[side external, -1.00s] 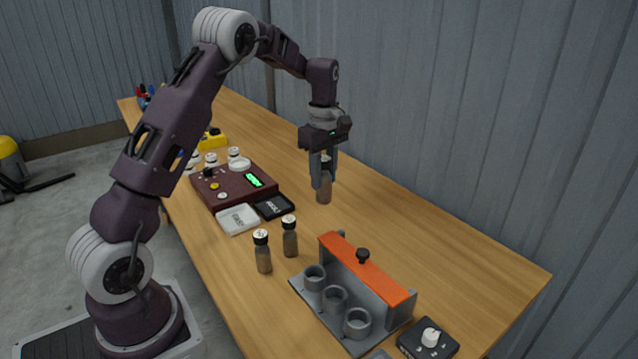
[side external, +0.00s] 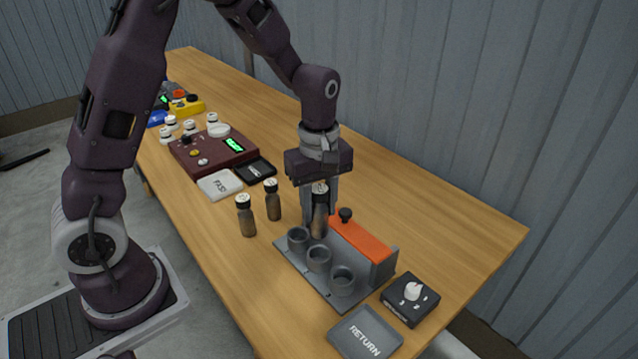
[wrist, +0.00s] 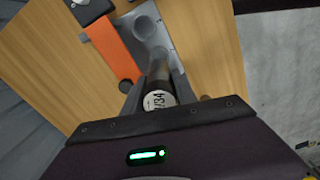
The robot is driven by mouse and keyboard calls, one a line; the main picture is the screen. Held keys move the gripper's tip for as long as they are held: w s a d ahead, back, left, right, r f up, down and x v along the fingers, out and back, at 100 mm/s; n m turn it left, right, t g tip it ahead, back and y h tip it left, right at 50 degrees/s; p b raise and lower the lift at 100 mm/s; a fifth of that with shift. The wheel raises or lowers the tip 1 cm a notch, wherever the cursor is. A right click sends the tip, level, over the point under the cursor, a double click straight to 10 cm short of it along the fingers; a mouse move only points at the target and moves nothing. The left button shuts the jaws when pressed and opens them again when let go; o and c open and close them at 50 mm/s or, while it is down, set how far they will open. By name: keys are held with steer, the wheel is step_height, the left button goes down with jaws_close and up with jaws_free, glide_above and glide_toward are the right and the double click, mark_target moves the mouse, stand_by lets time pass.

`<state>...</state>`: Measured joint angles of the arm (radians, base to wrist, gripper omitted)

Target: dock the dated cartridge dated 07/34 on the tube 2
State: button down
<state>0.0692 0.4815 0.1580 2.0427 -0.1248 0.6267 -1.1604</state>
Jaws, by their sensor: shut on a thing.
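My gripper (side external: 319,200) is shut on a dark cartridge (side external: 319,222) with a white cap. In the wrist view the cap of the cartridge (wrist: 158,100) shows "/34"; its first digits are hard to read. The cartridge is upright, at the back edge of the grey tube rack (side external: 305,280), beside the orange-topped block (side external: 362,240). The rack has three open, empty-looking tubes: left (side external: 298,238), middle (side external: 319,258) and right (side external: 342,280). I cannot read numbers on them. The cartridge's lower end overlaps the left and middle tubes in view; whether it touches them I cannot tell.
Two other cartridges stand left of the rack (side external: 246,216) (side external: 273,200). A RETURN tray (side external: 365,335) and a black knob box (side external: 410,299) lie to the right. A maroon console (side external: 205,150) with pale and black pads is behind. The right table side is clear.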

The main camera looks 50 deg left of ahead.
mark_target(319, 236)
steer(key=shift+f, duration=4.25)
steer(key=shift+f, duration=0.6)
steer(key=c, duration=1.3)
jaws_free()
steer(key=shift+o, duration=0.2)
steer(key=shift+r, duration=5.5)
steer(key=s+d+r+m+t, duration=0.25)
steer(key=s+r+m, duration=0.55)
steer(key=r, duration=0.5)
steer(key=s+r+m+t, duration=0.2)
steer(key=s+m, duration=0.5)
steer(key=s, duration=0.5)
steer(key=shift+s+a+r+t, duration=0.2)
steer(key=shift+a+r+t, duration=0.2)
steer(key=shift+t, duration=0.15)
